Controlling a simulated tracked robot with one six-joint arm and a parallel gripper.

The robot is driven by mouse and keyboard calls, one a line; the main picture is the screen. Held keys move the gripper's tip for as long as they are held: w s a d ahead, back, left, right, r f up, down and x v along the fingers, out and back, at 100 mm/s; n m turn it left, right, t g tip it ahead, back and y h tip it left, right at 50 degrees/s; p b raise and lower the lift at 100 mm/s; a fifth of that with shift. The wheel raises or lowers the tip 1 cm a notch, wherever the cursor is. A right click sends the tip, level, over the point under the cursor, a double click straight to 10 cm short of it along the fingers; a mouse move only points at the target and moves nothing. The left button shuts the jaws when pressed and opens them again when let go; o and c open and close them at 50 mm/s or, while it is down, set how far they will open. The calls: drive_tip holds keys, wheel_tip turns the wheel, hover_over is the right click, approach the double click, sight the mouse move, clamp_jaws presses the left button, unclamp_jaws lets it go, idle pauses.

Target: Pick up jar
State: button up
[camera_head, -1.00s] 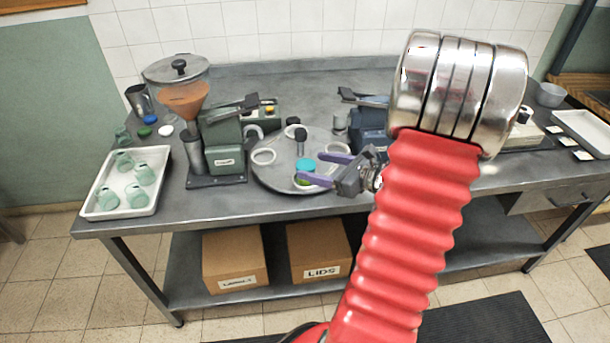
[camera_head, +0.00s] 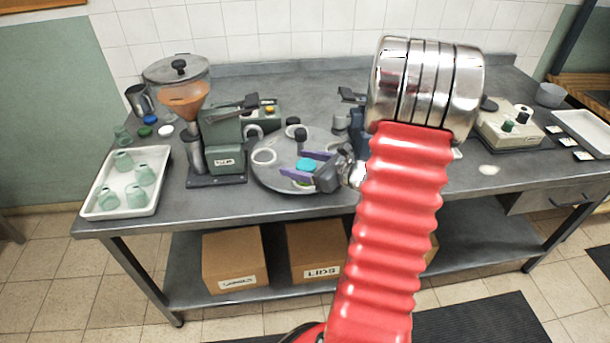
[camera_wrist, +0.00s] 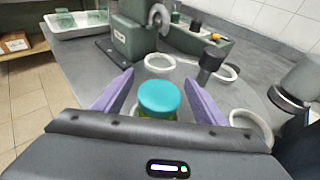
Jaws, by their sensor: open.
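The jar has a teal lid (camera_head: 307,164) over a green-yellow body. It stands upright on a round grey turntable (camera_head: 268,181) in the middle of the bench. In the wrist view, the jar's lid (camera_wrist: 159,98) sits centred between my two purple fingers, with a gap on each side. My gripper (camera_head: 294,164) is open, reaching in from the right in the head view, with its fingers on either side of the jar. The fingers also show in the wrist view (camera_wrist: 160,77). The lower part of the jar is hidden behind the gripper body.
White rings (camera_wrist: 158,62) and a black-knobbed post (camera_wrist: 208,68) stand on the turntable near the fingers. A green filling machine (camera_head: 222,145) with an orange hopper is left of it. A white tray (camera_head: 97,208) holds several pale green jars. Cartons (camera_head: 235,258) lie on the lower shelf.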

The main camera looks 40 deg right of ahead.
drive_tip(key=shift+x, duration=0.95)
drive_tip(key=c, duration=1.3)
wheel_tip(320, 180, up, 10)
idle(0.5)
